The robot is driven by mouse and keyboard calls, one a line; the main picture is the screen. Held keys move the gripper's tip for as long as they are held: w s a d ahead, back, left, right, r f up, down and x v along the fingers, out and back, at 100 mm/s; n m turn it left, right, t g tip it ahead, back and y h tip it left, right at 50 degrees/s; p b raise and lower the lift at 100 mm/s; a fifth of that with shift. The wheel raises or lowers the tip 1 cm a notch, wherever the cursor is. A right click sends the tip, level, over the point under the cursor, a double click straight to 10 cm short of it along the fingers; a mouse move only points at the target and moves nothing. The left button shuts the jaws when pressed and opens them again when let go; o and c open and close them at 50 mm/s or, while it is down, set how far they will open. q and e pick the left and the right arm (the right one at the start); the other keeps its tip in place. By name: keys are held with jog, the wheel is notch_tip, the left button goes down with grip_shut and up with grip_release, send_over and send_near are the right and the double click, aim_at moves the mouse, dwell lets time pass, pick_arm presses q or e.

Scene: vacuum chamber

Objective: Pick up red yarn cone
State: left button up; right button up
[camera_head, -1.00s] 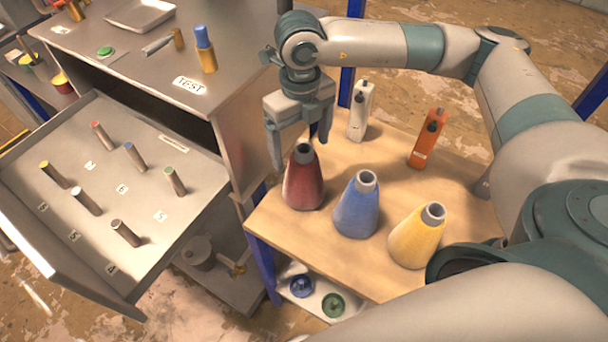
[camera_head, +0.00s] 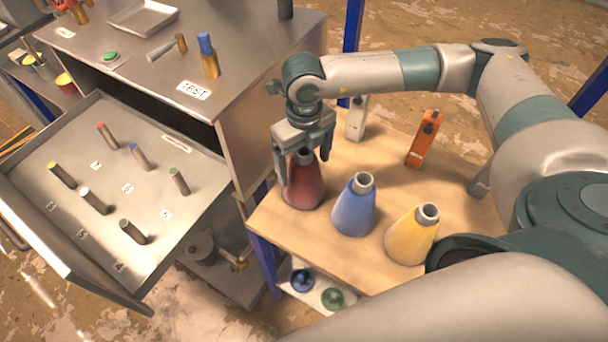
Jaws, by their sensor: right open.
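The red yarn cone (camera_head: 304,188) stands upright on the wooden table (camera_head: 390,192), at its left end. My right gripper (camera_head: 303,172) is open and points down over the cone. Its fingers reach down on either side of the cone's upper part, and the cone's grey top shows between them. I cannot tell whether a finger touches the cone. My left gripper is not in view.
A blue yarn cone (camera_head: 354,206) and a yellow one (camera_head: 412,236) stand to the right of the red cone. A white device (camera_head: 356,120) and an orange device (camera_head: 424,140) stand behind. A metal workbench with an open drawer (camera_head: 115,190) is at the left.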

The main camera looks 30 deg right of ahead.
jog(key=shift+f, duration=0.2)
dwell(0.3)
jog(key=c, duration=1.9)
jog(key=shift+r, duration=0.1)
